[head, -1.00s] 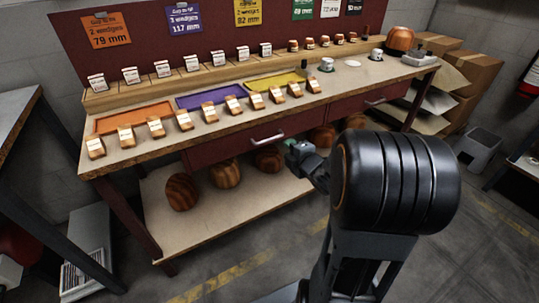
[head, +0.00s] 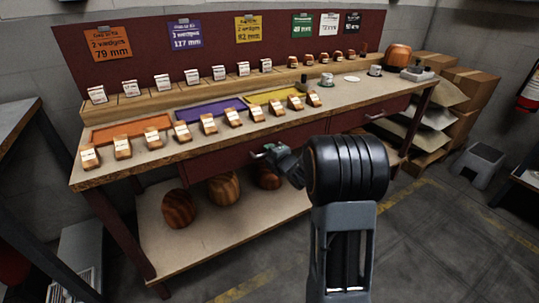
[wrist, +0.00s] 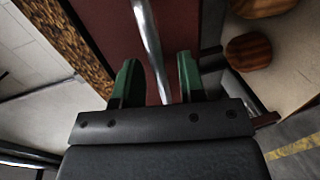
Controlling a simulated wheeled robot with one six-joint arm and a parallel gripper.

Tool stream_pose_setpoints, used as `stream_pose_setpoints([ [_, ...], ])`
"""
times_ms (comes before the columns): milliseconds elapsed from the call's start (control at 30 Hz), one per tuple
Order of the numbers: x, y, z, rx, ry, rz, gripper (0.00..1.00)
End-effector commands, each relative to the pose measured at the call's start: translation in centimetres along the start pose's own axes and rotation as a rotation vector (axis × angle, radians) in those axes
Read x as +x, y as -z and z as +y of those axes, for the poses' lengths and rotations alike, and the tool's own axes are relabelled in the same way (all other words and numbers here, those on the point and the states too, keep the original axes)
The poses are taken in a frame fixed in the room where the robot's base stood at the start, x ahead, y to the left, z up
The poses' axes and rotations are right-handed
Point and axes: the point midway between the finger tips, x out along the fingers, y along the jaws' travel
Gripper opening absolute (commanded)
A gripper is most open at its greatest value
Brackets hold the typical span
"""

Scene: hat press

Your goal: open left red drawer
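The left red drawer (head: 215,165) is under the front edge of the workbench and looks closed. Its metal handle (head: 258,155) is partly hidden by my gripper (head: 270,151) in the head view. In the wrist view the handle (wrist: 148,42) is a shiny bar running between the two green fingers of my gripper (wrist: 156,78). The fingers are apart, one on each side of the bar, with visible gaps. The red drawer front (wrist: 112,30) fills the space behind them.
A second red drawer (head: 370,115) is to the right on the workbench (head: 150,160). Wooden hat blocks (head: 178,207) stand on the lower shelf (head: 205,235). Labelled wooden pieces and coloured trays cover the top. A grey stool (head: 480,163) and boxes (head: 470,85) are at right.

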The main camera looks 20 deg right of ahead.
Motion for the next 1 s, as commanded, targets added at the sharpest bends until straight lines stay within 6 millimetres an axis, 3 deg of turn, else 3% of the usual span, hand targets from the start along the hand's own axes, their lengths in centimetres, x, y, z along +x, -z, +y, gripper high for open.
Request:
stream_pose_setpoints([
  [467, 0.98, -0.01, -0.01, 0.000, 0.001, -0.001, 0.37],
  [867, 0.96, -0.02, 0.00, 0.000, 0.000, -0.001, 0.00],
  [1000, 0.96, -0.02, 0.00, 0.000, 0.001, -0.001, 0.00],
])
